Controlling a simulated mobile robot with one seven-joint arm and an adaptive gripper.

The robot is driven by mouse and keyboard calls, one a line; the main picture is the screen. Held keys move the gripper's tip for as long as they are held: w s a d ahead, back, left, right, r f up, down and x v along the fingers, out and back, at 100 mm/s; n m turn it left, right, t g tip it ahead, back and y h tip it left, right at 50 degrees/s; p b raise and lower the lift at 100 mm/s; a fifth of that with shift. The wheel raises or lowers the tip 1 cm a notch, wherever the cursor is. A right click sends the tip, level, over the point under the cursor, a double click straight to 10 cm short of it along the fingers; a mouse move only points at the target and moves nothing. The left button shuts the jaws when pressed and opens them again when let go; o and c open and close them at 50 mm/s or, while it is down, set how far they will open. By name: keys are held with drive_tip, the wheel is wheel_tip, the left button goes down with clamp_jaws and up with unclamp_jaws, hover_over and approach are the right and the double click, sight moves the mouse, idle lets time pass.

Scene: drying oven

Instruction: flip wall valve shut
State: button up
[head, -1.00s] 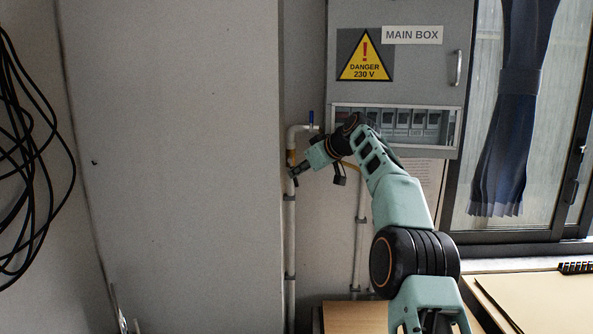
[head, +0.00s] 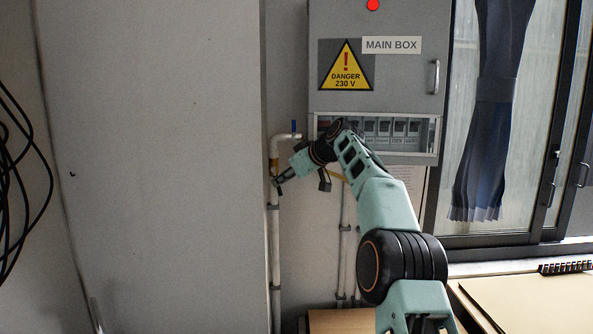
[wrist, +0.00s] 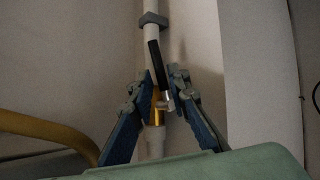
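The wall valve has a brass body (head: 274,163) on a vertical white pipe in the head view. In the wrist view the brass body (wrist: 155,105) shows with a metal stem and a black lever (wrist: 156,62), which lies nearly along the pipe, slightly tilted. My gripper (head: 279,181) is at the valve in the head view. In the wrist view my gripper (wrist: 160,74) is open, with one blue finger on each side of the lever's stem end. I cannot tell whether either finger touches the lever.
A grey main box (head: 410,80) hangs to the right, behind my arm. A wide grey wall column (head: 150,180) stands close to the left of the pipe. A wooden surface (head: 340,320) is below.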

drive_tip(key=v, duration=1.1)
drive_tip(key=shift+s, duration=0.15)
